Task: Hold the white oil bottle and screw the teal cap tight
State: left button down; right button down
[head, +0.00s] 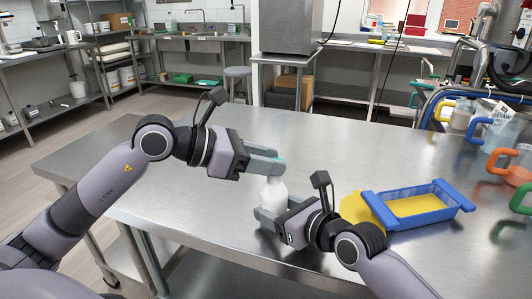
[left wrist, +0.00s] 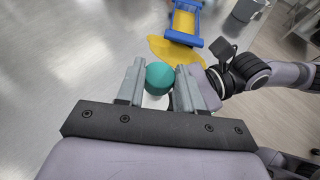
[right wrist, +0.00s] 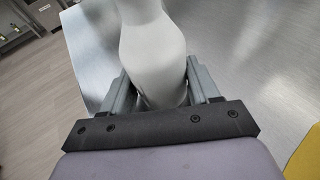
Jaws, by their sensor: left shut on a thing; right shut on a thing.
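The white oil bottle (head: 273,192) stands upright on the steel table. My right gripper (head: 268,215) is shut on its lower body, and the right wrist view shows the white bottle (right wrist: 153,60) between both fingers. The teal cap (left wrist: 160,77) is at the top of the bottle, between the fingers of my left gripper (left wrist: 158,85). In the head view my left gripper (head: 266,162) is above my right one and shut on the cap, which is mostly hidden there. I cannot tell how far the cap is threaded on.
The table's left part is clear.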

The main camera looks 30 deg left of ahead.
pick_arm(q)
jog(key=shift+f, duration=0.2)
dwell(0.4)
jog(key=shift+f, duration=0.45)
jog(key=c, duration=0.6)
grip_release()
jog(key=shift+c, duration=0.2)
jog(key=v, duration=1.2)
jog(key=shift+o, duration=0.2)
jog(key=shift+d, duration=0.1)
